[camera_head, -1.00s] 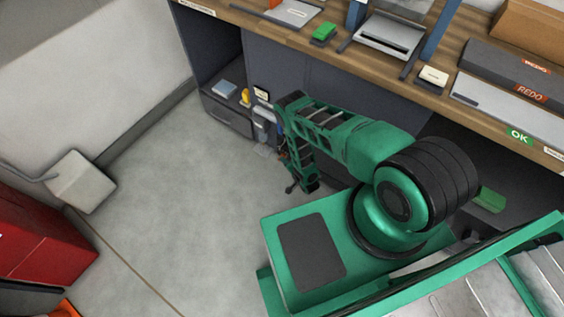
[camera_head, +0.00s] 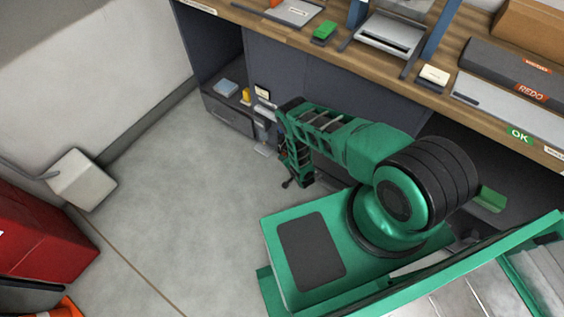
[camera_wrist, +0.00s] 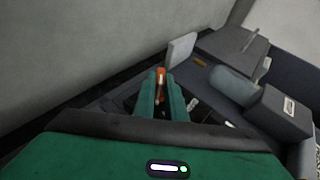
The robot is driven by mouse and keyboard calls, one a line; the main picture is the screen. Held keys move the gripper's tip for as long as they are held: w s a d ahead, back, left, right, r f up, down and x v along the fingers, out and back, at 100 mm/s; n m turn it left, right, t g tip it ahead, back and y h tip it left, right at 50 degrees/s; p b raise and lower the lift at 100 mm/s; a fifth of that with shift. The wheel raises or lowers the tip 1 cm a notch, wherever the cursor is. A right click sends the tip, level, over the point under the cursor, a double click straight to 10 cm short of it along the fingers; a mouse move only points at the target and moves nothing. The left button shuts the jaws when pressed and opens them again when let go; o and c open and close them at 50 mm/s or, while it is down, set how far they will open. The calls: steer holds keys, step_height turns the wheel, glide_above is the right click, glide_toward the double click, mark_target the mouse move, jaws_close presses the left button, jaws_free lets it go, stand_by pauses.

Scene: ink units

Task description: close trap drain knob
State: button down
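In the wrist view, a slim orange piece (camera_wrist: 160,73) shows in the narrow gap between the two green fingers of my gripper (camera_wrist: 161,84). It may be the drain knob, but it is too small to be sure. I cannot tell whether the fingers touch it or it lies beyond them. In the head view, my gripper (camera_head: 297,183) hangs low beside the bench front, to the right of a small grey unit (camera_head: 264,132). The fingertips are too small there to judge. No trap is clearly made out.
A grey rounded part (camera_wrist: 232,85) and a labelled grey box (camera_wrist: 284,112) stand right of my fingers. The wooden bench (camera_head: 339,53) overhangs the area. A grey drawer (camera_head: 228,119) is left of the unit. Open floor (camera_head: 170,190) lies to the left.

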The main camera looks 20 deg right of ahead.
steer(key=shift+a, duration=0.2)
steer(key=shift+w+d+r+g+h, duration=0.1)
steer(key=shift+d+g+h, duration=0.15)
steer(key=shift+g+h, duration=0.2)
steer(key=g+h, duration=0.1)
steer(key=n+g, duration=0.1)
steer(key=g, duration=0.1)
steer(key=g+h, duration=0.1)
steer(key=shift+w+a+r+g+h, duration=0.1)
steer(key=shift+w+r+g+h, duration=0.1)
steer(key=shift+w+g+h, duration=0.15)
steer(key=shift+n, duration=0.3)
steer(key=c, duration=1.8)
jaws_free()
steer(key=shift+a, duration=0.15)
